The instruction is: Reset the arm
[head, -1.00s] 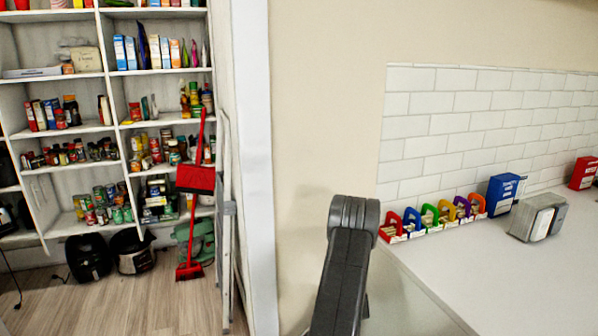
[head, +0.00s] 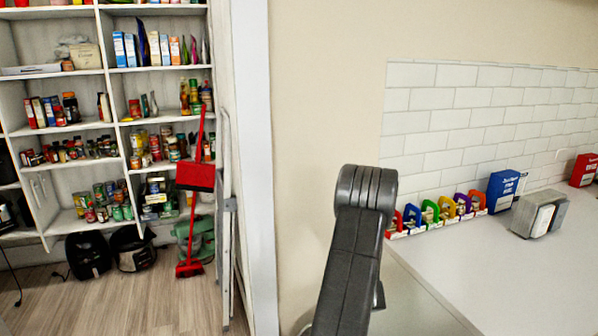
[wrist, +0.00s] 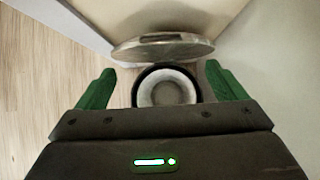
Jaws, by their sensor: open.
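My gripper (wrist: 155,90) shows in the wrist view with its two green fingers spread wide apart. It is open, and nothing is between the fingers. Below it is a round bin-like thing (wrist: 166,92) with a dark rim and pale inside, and a raised round metallic lid (wrist: 162,48) behind it; they look well apart from the fingers. In the head view my dark arm (head: 352,250) rises at the bottom centre in front of the wall; the gripper itself is not seen there.
A white counter (head: 500,270) on the right holds colourful holders (head: 440,212), a blue box (head: 505,188), a grey napkin holder (head: 540,214) and a red box (head: 584,170). Stocked shelves (head: 88,75), a red broom (head: 195,178) and a folded ladder (head: 229,210) stand left.

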